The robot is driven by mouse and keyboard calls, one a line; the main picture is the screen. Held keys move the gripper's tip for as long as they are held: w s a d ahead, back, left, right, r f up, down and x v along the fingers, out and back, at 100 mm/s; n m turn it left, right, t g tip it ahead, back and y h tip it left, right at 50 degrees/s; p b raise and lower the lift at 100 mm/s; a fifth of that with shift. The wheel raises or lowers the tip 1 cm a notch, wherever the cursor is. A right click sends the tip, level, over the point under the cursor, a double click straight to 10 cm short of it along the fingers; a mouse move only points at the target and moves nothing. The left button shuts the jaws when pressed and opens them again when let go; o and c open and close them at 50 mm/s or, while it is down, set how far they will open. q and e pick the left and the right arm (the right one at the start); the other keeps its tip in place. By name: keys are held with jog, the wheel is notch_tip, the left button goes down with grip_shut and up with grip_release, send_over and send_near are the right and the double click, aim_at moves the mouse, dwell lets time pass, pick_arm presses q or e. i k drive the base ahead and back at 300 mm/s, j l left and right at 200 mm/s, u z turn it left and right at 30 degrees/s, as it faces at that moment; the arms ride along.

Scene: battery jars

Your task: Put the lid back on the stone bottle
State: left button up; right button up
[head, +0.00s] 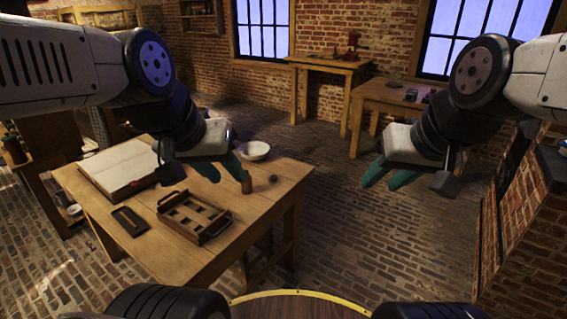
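A small brown upright object (246,185), which looks like the stone bottle, stands on the wooden table near its right side. A small dark round piece (273,179), possibly the lid, lies on the table just right of it. My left gripper (222,172) has its teal fingers spread apart with nothing seen between them. It hangs above the table, left of the bottle, and one finger overlaps the bottle's top edge in the picture; I cannot tell whether they touch. My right gripper (385,183) is open and empty, over the floor right of the table.
The table (165,250) also holds a white bowl (254,150), an open book (120,168), a wooden tray with compartments (194,217) and a dark flat piece (129,221). Bare tabletop lies in front of the bottle. A brick structure (535,225) stands at the right.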

aim_at(247, 187)
jog(key=i+l+u, duration=0.35)
jog(key=i+l, duration=0.3)
jog(key=i, duration=0.15)
jog(key=i+j, duration=0.1)
jog(key=i, duration=0.2)
jog(key=i+j+u, duration=0.15)
jog(key=i, duration=0.15)
